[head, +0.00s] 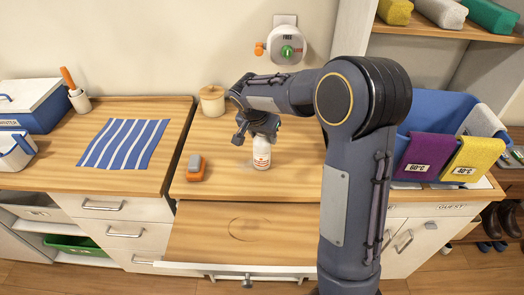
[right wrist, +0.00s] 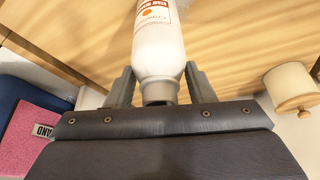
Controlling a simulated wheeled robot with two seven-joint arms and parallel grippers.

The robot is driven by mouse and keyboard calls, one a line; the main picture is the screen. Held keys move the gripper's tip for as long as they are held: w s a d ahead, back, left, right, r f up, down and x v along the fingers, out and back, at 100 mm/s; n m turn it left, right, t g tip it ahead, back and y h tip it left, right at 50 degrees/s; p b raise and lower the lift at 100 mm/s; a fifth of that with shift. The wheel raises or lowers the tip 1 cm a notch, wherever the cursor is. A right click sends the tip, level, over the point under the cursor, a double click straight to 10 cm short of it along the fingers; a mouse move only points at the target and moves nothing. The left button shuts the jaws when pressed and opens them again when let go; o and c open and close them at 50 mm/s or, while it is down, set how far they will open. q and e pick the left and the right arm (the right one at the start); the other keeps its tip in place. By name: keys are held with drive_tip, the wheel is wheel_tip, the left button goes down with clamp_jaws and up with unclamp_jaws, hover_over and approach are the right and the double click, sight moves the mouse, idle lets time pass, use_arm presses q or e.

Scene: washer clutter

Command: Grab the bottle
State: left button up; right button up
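The white bottle (head: 262,152) with a red-and-white label stands upright on the wooden counter in the middle of the head view. My right gripper (head: 256,135) is over its top, with the arm reaching in from the right. In the right wrist view the bottle (right wrist: 159,45) lies between the two fingers of the right gripper (right wrist: 160,78), with its grey cap toward the palm. The fingers are apart, one on each side of the neck, with small gaps beside the cap. My left gripper is not in view.
An orange-and-grey object (head: 195,168) lies left of the bottle. A wooden-lidded jar (head: 213,100) stands behind it. A striped cloth (head: 125,143) lies on the left counter. A blue basket (head: 440,112) with purple and yellow cloths is at right. A wooden surface (head: 240,236) extends below the counter.

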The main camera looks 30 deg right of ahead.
drive_tip(key=c, duration=0.8)
drive_tip(key=shift+r, duration=0.1)
